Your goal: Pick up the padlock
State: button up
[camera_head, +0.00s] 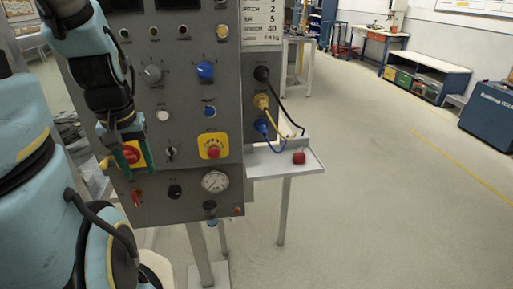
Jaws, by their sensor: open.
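A small red padlock (299,158) sits on the grey side shelf (268,163) at the right of the control panel. Its shackle is too small to make out clearly. My gripper (129,164) hangs in front of the panel's lower left, well to the left of the padlock. Its green-edged fingers are apart, with a red knob on a yellow plate (132,153) showing between them. I see nothing held in it. Whether the fingers touch the panel cannot be told.
The grey control panel (187,113) carries knobs, a gauge (215,181) and a yellow-plated red button (212,146). Black, yellow and blue cables (277,108) loop from its right side down near the shelf. The floor (390,200) to the right is clear.

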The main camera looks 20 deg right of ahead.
aim_at(297, 157)
jog(key=l+u, duration=0.25)
jog(key=u, duration=0.15)
jog(key=k+l+u, duration=0.1)
jog(key=u, duration=0.3)
jog(key=k+l+u, duration=0.1)
jog(key=l+u, duration=0.3)
jog(key=k+u, duration=0.1)
jog(key=u, duration=0.3)
jog(key=k+l+u, duration=0.15)
jog(key=u, duration=0.25)
jog(key=k+l+u, duration=0.4)
jog(key=k, duration=0.55)
jog(key=k+u, duration=0.35)
jog(key=k, duration=1.15)
